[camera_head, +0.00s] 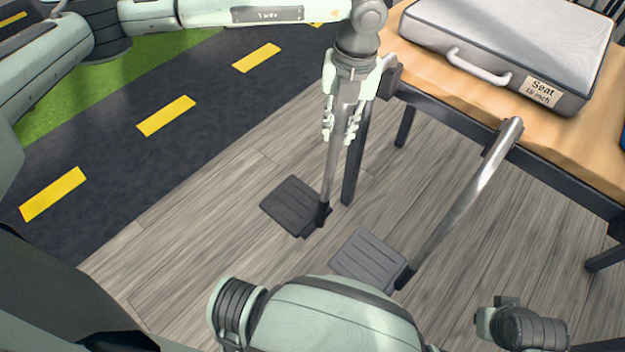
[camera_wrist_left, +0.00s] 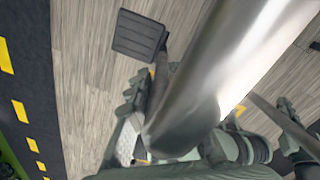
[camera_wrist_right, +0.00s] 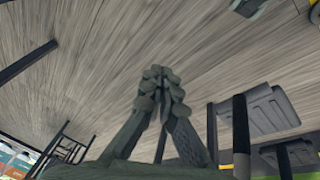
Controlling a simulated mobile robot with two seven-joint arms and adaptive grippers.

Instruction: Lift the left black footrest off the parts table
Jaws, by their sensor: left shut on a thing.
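The left footrest has a dark ribbed plate (camera_head: 293,206) and a metal tube rising from it. My left gripper (camera_head: 341,122) is shut on the upper part of this tube, beside the table's near left corner. The plate hangs above the floor. It also shows in the left wrist view, with the tube (camera_wrist_left: 215,65) large and close.
The other footrest (camera_head: 368,258) hangs by its tube from the front edge of the wooden parts table (camera_head: 455,92). A grey seat case (camera_head: 510,45) labelled "Seat" lies on the table. A table leg (camera_head: 355,160) stands just behind the held tube. Floor to the left is clear.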

